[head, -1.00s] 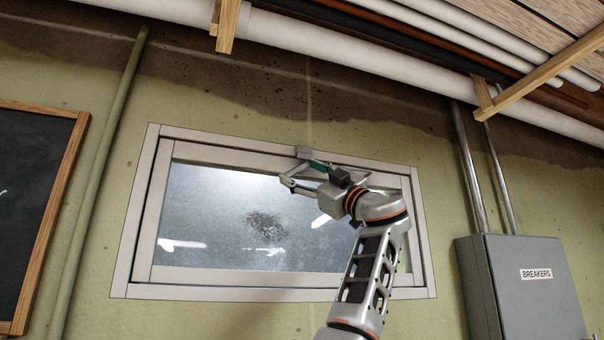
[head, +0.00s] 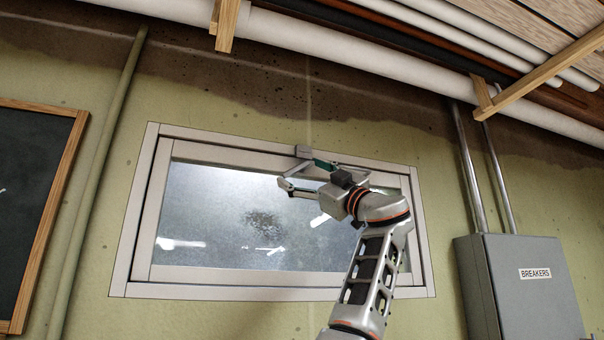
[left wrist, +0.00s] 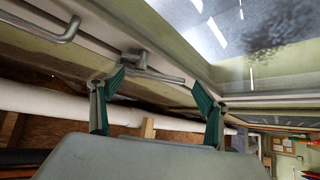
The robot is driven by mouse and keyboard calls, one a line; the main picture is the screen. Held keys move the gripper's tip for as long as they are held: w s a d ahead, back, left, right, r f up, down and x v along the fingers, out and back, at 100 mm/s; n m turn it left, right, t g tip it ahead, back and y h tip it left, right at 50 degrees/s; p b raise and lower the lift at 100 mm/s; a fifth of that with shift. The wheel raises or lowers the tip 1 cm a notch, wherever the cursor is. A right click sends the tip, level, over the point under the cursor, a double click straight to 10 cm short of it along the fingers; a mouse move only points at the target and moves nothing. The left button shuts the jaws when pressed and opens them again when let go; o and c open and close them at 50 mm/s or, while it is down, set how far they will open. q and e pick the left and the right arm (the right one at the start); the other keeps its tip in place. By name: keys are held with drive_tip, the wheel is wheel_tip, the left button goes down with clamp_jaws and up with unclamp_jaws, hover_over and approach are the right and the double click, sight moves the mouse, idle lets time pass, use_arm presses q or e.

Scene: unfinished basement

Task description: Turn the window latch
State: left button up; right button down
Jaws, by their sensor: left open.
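The window (head: 215,205) has a pale frame and a frosted pane. A small grey latch (head: 303,152) sits at the middle of its top rail. In the left wrist view, the latch (left wrist: 138,62) has a thin lever reaching right, and the lever appears between my fingers in the picture. My left gripper (head: 292,172) is open just below the latch, with its arm coming up from below. Its teal-padded fingers (left wrist: 160,88) show spread apart in the left wrist view. I cannot tell whether either finger touches the lever. My right gripper is not in view.
A grey bent handle (left wrist: 60,32) shows at the upper left of the left wrist view. A grey breaker box (head: 525,290) hangs right of the window, and a chalkboard (head: 30,200) hangs left. A thick white pipe (head: 330,48) and wooden beams run above.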

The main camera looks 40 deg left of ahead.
use_arm(q)
drive_tip(key=v, duration=1.1)
drive_tip(key=shift+d, duration=0.2)
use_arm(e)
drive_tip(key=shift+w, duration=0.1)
use_arm(q)
drive_tip(key=shift+f, duration=0.1)
